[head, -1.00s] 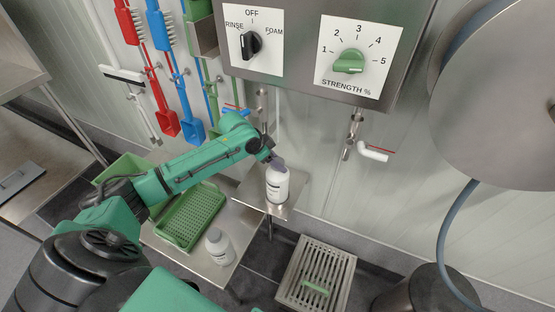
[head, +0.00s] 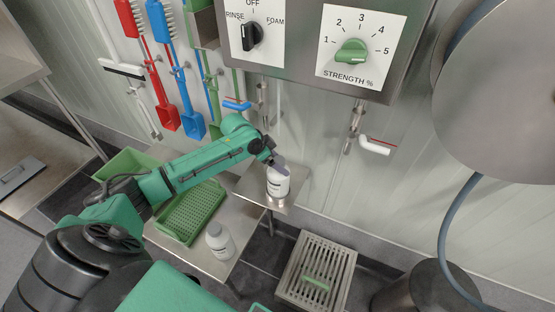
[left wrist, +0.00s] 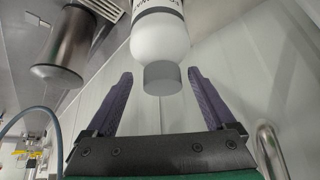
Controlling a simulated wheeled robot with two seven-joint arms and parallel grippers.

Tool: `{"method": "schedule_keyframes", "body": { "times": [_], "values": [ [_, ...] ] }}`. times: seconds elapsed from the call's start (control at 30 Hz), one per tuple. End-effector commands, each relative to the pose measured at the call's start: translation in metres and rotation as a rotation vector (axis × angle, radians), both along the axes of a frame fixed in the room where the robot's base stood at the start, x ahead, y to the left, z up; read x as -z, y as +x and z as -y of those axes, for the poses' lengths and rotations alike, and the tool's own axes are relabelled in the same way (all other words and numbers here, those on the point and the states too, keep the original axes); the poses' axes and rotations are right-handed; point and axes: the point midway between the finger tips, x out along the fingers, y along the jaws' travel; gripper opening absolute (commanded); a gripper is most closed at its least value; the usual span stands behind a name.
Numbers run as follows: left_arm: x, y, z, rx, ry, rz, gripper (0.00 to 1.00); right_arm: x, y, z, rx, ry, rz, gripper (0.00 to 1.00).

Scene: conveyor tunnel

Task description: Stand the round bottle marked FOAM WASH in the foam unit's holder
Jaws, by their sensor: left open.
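A white round bottle (head: 278,183) with a grey cap stands upright on the small steel shelf below the foam unit. A grey metal cup (head: 278,200), which looks like the holder, shows around its base. Its label is too small to read here. My left gripper (head: 277,163) is open at the bottle's top. In the left wrist view the bottle (left wrist: 160,40) and its cap lie ahead between the spread dark fingers (left wrist: 163,100), with gaps on both sides. A second white bottle (head: 219,241) stands on the lower steel table. My right gripper is out of view.
The foam unit's panel (head: 305,45) with its dials hangs above. A white-handled valve (head: 375,146) is on the wall to the right. A green crate (head: 190,212) sits on the table at the left. A slatted steel grate (head: 316,272) is on the floor.

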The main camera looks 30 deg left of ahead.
Motion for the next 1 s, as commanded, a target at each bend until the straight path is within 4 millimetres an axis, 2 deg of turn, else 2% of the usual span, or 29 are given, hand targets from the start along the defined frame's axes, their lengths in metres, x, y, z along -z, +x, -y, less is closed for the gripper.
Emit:
{"method": "schedule_keyframes", "body": {
  "times": [0.17,0.27,0.57,0.77,1.0],
  "values": [
    [-0.013,-0.005,-0.006,-0.001,0.001,0.003,0.89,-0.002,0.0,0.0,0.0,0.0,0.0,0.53],
    [-0.032,-0.014,-0.013,-0.001,0.003,0.006,0.89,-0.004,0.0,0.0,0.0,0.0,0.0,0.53],
    [-0.105,-0.051,-0.04,0.003,0.009,0.005,0.89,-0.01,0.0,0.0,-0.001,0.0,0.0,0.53],
    [-0.123,-0.06,-0.048,-0.001,0.002,0.006,0.89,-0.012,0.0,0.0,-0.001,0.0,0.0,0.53],
    [-0.126,-0.06,-0.047,0.0,-0.001,0.009,0.89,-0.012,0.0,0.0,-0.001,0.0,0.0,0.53]
  ]
}}
